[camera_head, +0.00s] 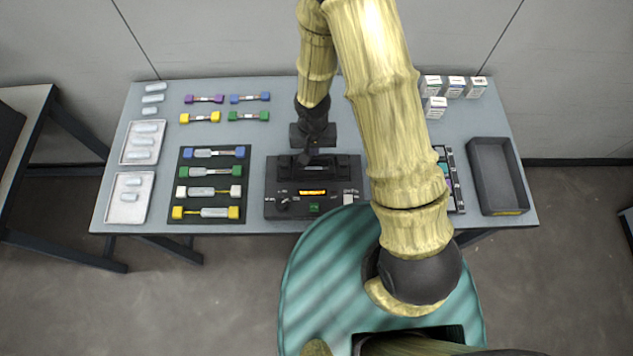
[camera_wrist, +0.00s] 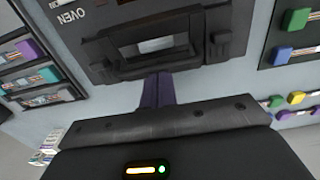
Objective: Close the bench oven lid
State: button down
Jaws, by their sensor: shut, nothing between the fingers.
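The bench oven (camera_head: 330,208) is a dark box at the table's middle front, with an orange display and a green button. Its marked panel and the lid area (camera_wrist: 120,68) also show, upside down, in the wrist view. There, a dark raised frame surrounds a pale opening or window; I cannot tell for sure how far the lid is open. My gripper (camera_head: 309,158) is at the oven's back edge. In the wrist view its dark purple fingers (camera_wrist: 157,82) are shut and empty, with their tips close to the frame's near edge. Contact is unclear.
A black mat (camera_head: 208,218) with several coloured connector pieces lies left of the oven. Pale trays (camera_head: 127,212) are farther left. White boxes (camera_head: 456,86) stand behind.

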jog(key=shift+s, duration=0.35)
notch_tip(320, 180, up, 7)
jog(key=w+p, duration=0.1)
jog(key=p, duration=0.5)
jog(key=shift+w, duration=0.2)
dwell(0.4)
